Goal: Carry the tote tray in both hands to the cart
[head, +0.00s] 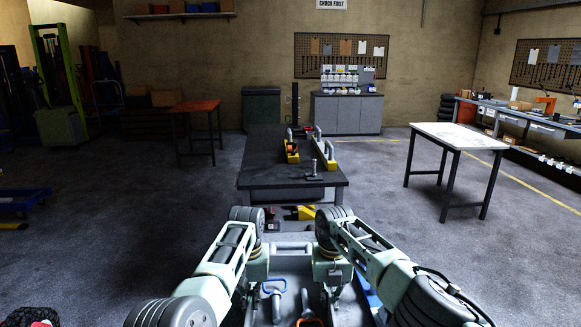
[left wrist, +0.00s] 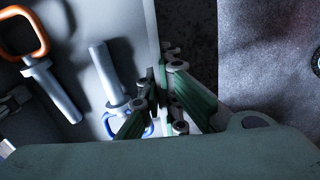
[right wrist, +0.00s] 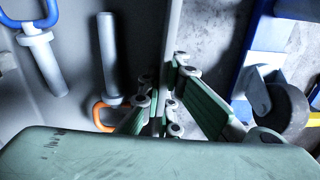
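The grey tote tray (head: 293,267) is close in front of me at the bottom of the head view. Inside it lie a pin with a blue handle (head: 273,287) and a pin with an orange handle (head: 307,305). My left gripper (left wrist: 162,92) has its fingers on both sides of the tray's left wall and is shut on it. My right gripper (right wrist: 168,98) is shut on the opposite wall in the same way. A blue frame with a castor (right wrist: 283,105) shows just outside the tray in the right wrist view; I cannot tell whether it is the cart.
A dark workbench (head: 262,165) with yellow and black tools stands straight ahead. A white-topped table (head: 460,136) is to the right, a red-topped table (head: 194,106) to the far left. A low blue platform (head: 22,200) is at the left edge. Open floor lies on both sides.

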